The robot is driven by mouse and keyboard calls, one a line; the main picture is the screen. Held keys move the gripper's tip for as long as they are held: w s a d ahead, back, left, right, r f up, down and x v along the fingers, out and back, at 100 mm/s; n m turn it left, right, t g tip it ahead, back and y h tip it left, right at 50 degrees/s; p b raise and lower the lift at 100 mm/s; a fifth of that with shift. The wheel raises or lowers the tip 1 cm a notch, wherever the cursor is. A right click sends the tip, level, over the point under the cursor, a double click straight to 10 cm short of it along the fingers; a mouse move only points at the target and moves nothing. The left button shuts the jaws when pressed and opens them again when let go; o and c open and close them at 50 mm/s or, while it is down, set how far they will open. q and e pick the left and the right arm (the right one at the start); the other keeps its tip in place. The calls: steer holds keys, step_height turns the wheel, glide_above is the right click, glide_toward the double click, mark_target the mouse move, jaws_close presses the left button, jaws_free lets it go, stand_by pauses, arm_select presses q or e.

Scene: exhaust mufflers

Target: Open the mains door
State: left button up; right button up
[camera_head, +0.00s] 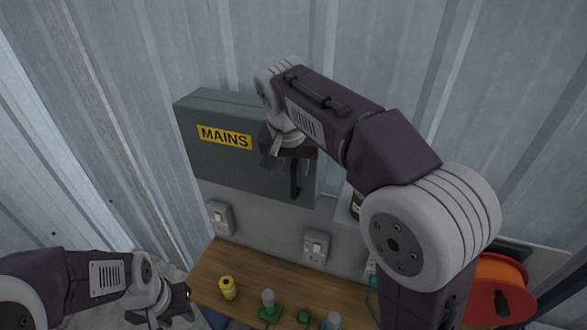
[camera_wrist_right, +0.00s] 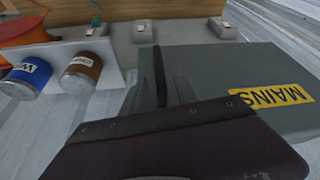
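The mains box (camera_head: 240,165) is a grey-green cabinet on the wall with a yellow MAINS label (camera_head: 224,137). Its door looks shut. A dark upright handle (camera_head: 296,182) is on the door's right side. My right gripper (camera_head: 282,158) is in front of the door by the handle, partly hidden by its own arm. In the right wrist view the black handle (camera_wrist_right: 159,72) shows between the two spread fingers (camera_wrist_right: 164,90); I cannot tell whether they touch it. My left gripper (camera_head: 160,314) is low at the left, empty, its fingers apart, away from the box.
Below the box are wall switches (camera_head: 316,247) and a wooden bench (camera_head: 245,275) with a yellow can (camera_head: 228,288) and small green items. An orange reel (camera_head: 502,285) is at the right. In the right wrist view blue (camera_wrist_right: 28,78) and brown (camera_wrist_right: 82,72) cans sit on a shelf.

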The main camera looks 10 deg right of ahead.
steer(key=x, duration=0.3)
steer(key=shift+w, duration=0.2)
steer(key=shift+s, duration=0.2)
steer(key=shift+c, duration=0.6)
jaws_close()
stand_by(0.5)
